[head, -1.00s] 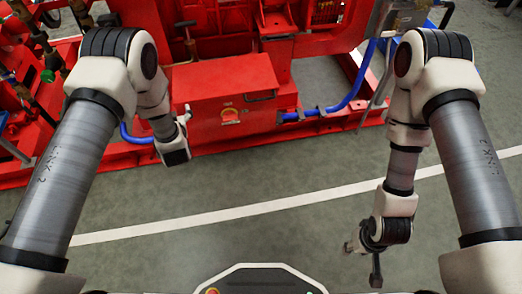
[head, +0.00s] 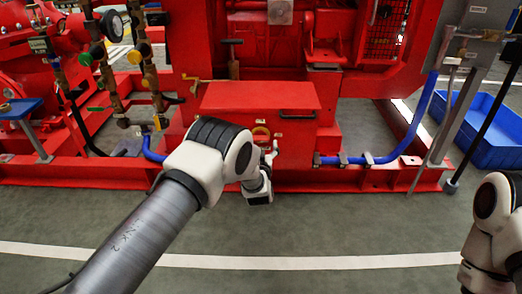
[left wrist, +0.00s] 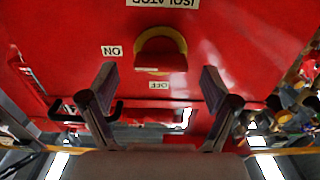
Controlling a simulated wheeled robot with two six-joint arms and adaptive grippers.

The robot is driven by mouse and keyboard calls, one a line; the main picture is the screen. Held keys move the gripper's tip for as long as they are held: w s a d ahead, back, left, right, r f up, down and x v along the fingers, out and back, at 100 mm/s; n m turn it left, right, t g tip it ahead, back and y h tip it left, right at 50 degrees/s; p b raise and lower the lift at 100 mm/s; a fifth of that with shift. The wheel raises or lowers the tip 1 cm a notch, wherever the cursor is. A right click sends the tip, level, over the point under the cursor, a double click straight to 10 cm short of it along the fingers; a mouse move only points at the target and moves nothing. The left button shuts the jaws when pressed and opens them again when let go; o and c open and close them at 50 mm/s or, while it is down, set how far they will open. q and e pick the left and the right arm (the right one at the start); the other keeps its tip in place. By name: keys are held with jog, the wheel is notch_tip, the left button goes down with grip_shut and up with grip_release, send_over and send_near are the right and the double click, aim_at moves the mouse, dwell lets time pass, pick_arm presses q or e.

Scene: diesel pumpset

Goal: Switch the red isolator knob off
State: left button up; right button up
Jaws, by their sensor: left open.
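The red isolator knob (left wrist: 161,55) sits on a yellow ring on a red panel in the left wrist view, which shows the labels upside down. The ON label (left wrist: 112,50) is at its left and the OFF label (left wrist: 159,86) just below it. My right gripper is out of view.
A black handle (left wrist: 88,114) is on the box at the lower left of the wrist view. Blue hose (head: 370,158) runs along the red base frame at right. Pipes and valves (head: 100,60) stand at left. A blue crate (head: 483,128) lies at far right. The floor in front is clear.

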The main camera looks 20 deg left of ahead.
aim_at(260, 138)
pick_arm(q)
jog(key=shift+b+x, duration=0.3)
jog(key=shift+x, duration=0.9)
jog(key=c, duration=1.2)
jog(key=shift+o, duration=0.2)
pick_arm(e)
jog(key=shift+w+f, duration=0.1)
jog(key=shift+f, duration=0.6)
